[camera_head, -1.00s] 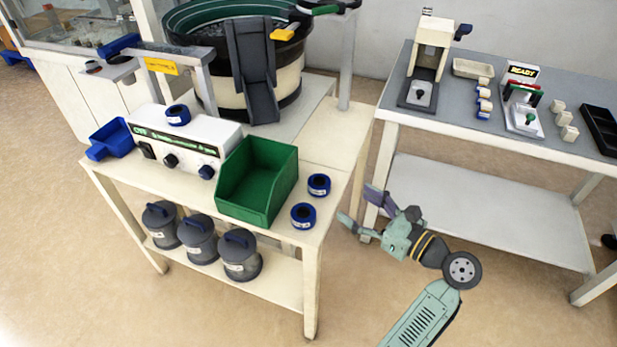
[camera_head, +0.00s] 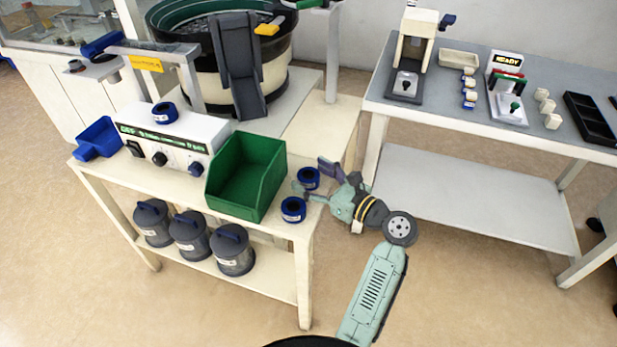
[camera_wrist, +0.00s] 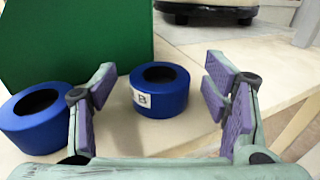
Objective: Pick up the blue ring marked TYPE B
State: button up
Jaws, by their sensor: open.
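The blue ring marked B (camera_wrist: 160,98) stands on the bench top, and its white label with a "B" faces my wrist camera. The word TYPE is not readable. In the head view this ring (camera_head: 308,176) is the farther of two beside the green bin. My gripper (camera_wrist: 158,86) is open and empty, with one finger on each side of the ring and a gap on both sides. In the head view my gripper (camera_head: 312,179) reaches in from the right at the bench edge and partly covers the ring.
A second blue ring (camera_wrist: 36,122) stands just outside my left finger, also seen in the head view (camera_head: 293,209). The green bin (camera_head: 222,185) is close behind. Another blue ring (camera_head: 165,112) sits on the white control box (camera_head: 178,143). The bench top right of the ring is clear.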

jog(key=c, duration=1.3)
